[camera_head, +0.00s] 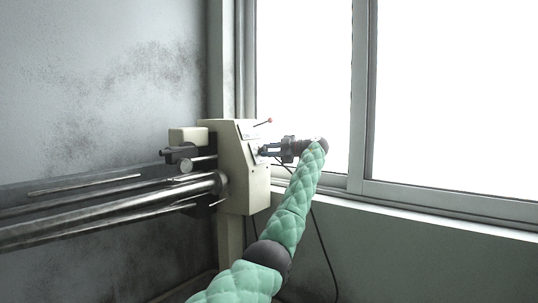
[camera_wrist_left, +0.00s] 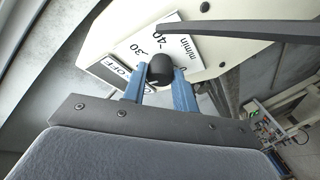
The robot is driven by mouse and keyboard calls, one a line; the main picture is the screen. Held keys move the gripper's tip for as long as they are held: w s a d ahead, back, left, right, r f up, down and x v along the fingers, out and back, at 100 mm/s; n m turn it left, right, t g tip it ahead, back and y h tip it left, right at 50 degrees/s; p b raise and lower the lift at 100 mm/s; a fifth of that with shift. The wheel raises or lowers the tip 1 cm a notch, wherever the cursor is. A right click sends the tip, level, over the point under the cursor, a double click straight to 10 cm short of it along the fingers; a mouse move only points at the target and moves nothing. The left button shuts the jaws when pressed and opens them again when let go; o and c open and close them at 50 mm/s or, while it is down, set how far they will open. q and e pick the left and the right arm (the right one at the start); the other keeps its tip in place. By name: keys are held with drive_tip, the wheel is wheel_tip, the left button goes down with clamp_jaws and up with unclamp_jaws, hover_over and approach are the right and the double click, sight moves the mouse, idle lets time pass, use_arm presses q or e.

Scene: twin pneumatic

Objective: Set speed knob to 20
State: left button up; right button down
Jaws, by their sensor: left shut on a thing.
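The black speed knob (camera_wrist_left: 160,69) sits on a white scale plate (camera_wrist_left: 129,61) on the cream machine housing (camera_head: 244,178). The plate shows 30, 40, "m/min" and "OFF", tilted in the left wrist view. My left gripper (camera_head: 266,150) reaches the housing's right face in the head view. In the left wrist view its two blue fingers (camera_wrist_left: 160,82) stand on either side of the knob, shut on it. The rest of the scale is hidden behind the knob and fingers, and I cannot tell which number the knob points to. My right gripper is in neither view.
A thin lever with a red tip (camera_head: 270,120) sticks out above my left gripper. A dark bar (camera_wrist_left: 250,29) crosses the top right of the wrist view. Metal rails (camera_head: 110,213) run left from the housing. A window (camera_head: 450,100) lies to the right.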

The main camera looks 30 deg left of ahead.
use_arm(q)
drive_tip(key=shift+n, duration=0.3)
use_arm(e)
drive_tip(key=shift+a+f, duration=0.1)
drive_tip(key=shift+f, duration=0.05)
use_arm(q)
drive_tip(key=o, duration=1)
drive_tip(key=shift+c, duration=0.2)
drive_tip(key=shift+d, duration=0.1)
drive_tip(key=b+v, duration=0.1)
drive_tip(key=v, duration=0.6)
drive_tip(key=shift+w+d+b, duration=0.2)
drive_tip(key=shift+d+b, duration=0.1)
drive_tip(key=shift+d, duration=0.05)
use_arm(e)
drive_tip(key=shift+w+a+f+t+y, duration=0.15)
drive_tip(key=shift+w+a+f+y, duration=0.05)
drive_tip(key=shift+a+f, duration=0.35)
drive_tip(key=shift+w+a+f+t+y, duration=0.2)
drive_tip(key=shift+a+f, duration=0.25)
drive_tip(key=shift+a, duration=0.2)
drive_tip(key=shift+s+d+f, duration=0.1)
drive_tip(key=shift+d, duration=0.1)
